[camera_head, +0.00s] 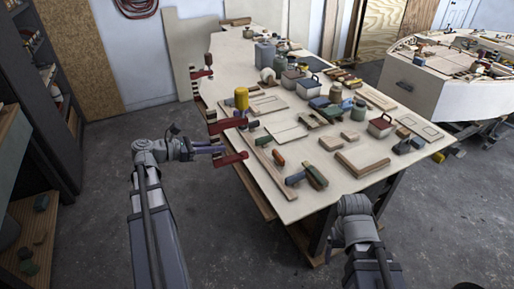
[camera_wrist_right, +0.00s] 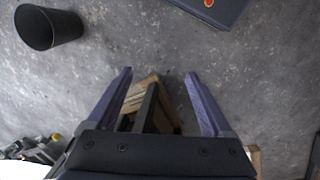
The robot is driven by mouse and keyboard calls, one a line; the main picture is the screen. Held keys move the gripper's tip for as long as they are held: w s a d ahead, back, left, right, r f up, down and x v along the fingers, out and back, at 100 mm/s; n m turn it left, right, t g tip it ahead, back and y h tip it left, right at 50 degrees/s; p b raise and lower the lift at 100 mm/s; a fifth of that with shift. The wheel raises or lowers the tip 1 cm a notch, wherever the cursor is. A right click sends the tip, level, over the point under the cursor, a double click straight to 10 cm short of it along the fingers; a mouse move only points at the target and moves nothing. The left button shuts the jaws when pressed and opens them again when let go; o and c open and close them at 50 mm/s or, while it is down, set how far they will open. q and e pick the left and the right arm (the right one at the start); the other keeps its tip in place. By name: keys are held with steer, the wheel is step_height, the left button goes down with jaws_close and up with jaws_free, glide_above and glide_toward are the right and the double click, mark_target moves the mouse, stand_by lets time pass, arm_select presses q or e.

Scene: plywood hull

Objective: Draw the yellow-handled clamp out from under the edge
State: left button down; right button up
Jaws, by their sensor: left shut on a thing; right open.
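My left gripper (camera_head: 220,148) is at the left edge of the plywood table, its fingers closed at the clamps there. What it holds is too small to make out clearly; it looks like part of a clamp. A red clamp (camera_head: 228,125) sits on the edge just above the fingers, and another red clamp (camera_head: 234,159) just below them. A yellow cylinder (camera_head: 241,98) stands upright by the upper of these; I cannot tell whether it is the yellow handle. My right gripper (camera_wrist_right: 158,74) is open and empty in the right wrist view, over the floor.
A third red clamp (camera_head: 202,73) is further back on the left edge.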

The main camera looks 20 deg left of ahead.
arm_select(q)
steer(key=shift+r+p, duration=1.85)
steer(key=shift+r, duration=0.4)
steer(key=shift+f, duration=0.1)
